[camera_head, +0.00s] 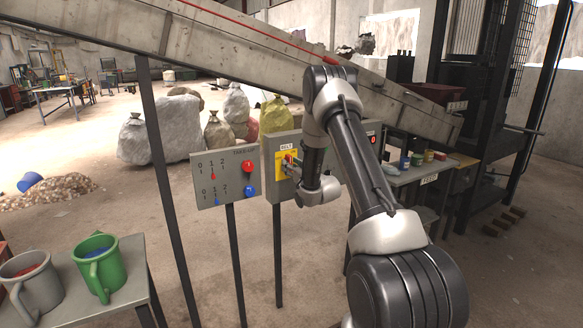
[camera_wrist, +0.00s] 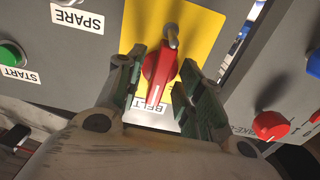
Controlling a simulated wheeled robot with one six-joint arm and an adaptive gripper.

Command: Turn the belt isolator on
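The belt isolator is a red rotary knob (camera_wrist: 160,72) on a yellow plate (camera_wrist: 200,22). A small metal peg or shackle (camera_wrist: 172,36) shows at the knob's upper end. In the head view the yellow plate (camera_head: 279,164) is on a grey box, and my gripper (camera_head: 294,170) is in front of it, partly hiding the knob. In the wrist view my gripper's fingers (camera_wrist: 161,78) are apart, one on each side of the knob. Narrow gaps seem to show; contact is unclear.
A green START button (camera_wrist: 10,55) and a SPARE label (camera_wrist: 78,16) are left in the wrist view; a red knob (camera_wrist: 270,126) is at right. A separate grey panel (camera_head: 225,178) with red and blue controls stands left of the box. A sloping conveyor (camera_head: 220,45) passes above.

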